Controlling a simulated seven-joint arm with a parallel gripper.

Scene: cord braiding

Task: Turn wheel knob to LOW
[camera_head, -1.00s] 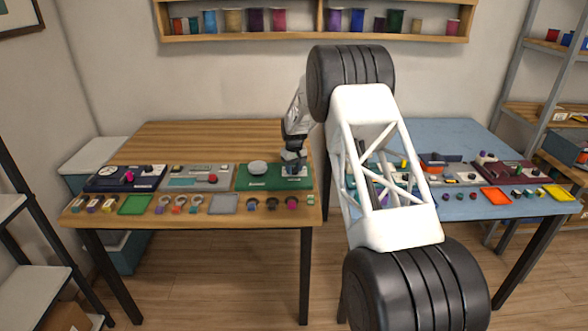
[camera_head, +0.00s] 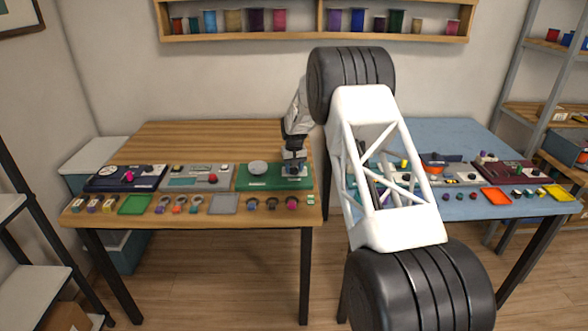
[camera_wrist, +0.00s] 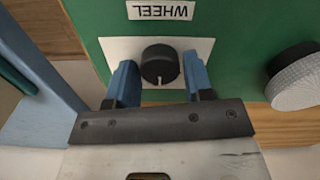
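The black wheel knob (camera_wrist: 160,66) sits on a white plate on the green panel (camera_wrist: 235,35), beside a WHEEL label (camera_wrist: 161,10) that appears upside down in the wrist view. A light pointer mark shows on the knob's near edge. My gripper (camera_wrist: 160,80) is open, with one blue finger on each side of the knob and a gap visible on both sides. In the head view my gripper (camera_head: 294,163) is over the right end of the green panel (camera_head: 262,178), where it hides the knob. No LOW mark is readable.
A pale textured round dial (camera_wrist: 298,78) is on the same green panel, also seen in the head view (camera_head: 258,168). A grey panel (camera_head: 196,178) and a dark blue panel (camera_head: 125,178) stand to its left. Small parts and trays line the table's front edge.

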